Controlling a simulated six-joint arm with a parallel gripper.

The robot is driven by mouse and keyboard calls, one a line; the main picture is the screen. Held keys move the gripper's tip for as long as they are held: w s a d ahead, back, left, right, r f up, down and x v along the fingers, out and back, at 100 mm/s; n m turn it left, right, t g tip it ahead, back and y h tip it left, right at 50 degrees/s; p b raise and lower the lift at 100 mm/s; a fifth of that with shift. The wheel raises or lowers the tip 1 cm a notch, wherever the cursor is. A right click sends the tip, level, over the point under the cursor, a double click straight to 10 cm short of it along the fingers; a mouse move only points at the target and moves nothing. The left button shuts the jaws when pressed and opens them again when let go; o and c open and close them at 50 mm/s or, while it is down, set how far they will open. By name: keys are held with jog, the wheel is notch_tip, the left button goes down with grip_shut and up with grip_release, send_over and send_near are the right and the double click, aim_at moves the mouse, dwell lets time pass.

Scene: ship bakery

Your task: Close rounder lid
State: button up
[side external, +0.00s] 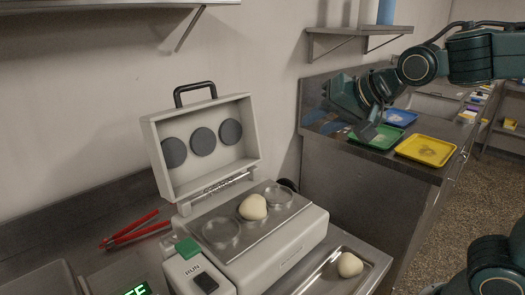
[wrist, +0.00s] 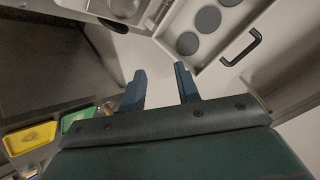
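The rounder (side external: 280,240) is a pale box on the counter with its lid (side external: 150,133) standing open, tilted back near the wall. The lid has a black handle (side external: 195,90) on its top edge and several dark round discs inside. One dough ball (side external: 253,207) sits in a cup of the rounder's metal plate; another cup to its left is empty. In the wrist view the lid (wrist: 165,38) and its handle (wrist: 241,47) show at the top right. My gripper (wrist: 160,80) is open and empty, apart from the lid. In the side view it is right of the lid, above the trays.
A second dough ball (side external: 350,265) lies on a metal tray (side external: 372,278) at the front right. Red-handled tongs (side external: 130,230) lie left of the rounder. Blue, green and yellow trays (side external: 426,150) sit on the right counter. Shelves (side external: 360,30) hang on the wall above.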

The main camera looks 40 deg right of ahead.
jog(key=w+a+r+m+t, duration=0.3)
jog(key=w+a+m, duration=0.15)
jog(key=w, duration=0.45)
jog(key=m+t, duration=0.3)
jog(key=m, duration=0.2)
send_near(196, 87)
jog(key=s, duration=0.1)
jog(key=s+r, duration=0.1)
jog(key=shift+s+d, duration=0.1)
jog(key=shift+s, duration=0.3)
jog(key=shift+w, duration=0.1)
jog(key=shift+w+f, duration=0.45)
jog(key=shift+w, duration=1.75)
jog(key=shift+w+f, duration=0.5)
jog(key=shift+w, duration=1.7)
jog(key=shift+w+f, duration=0.45)
jog(key=shift+w, duration=1.75)
jog(key=shift+c, duration=0.2)
grip_shut()
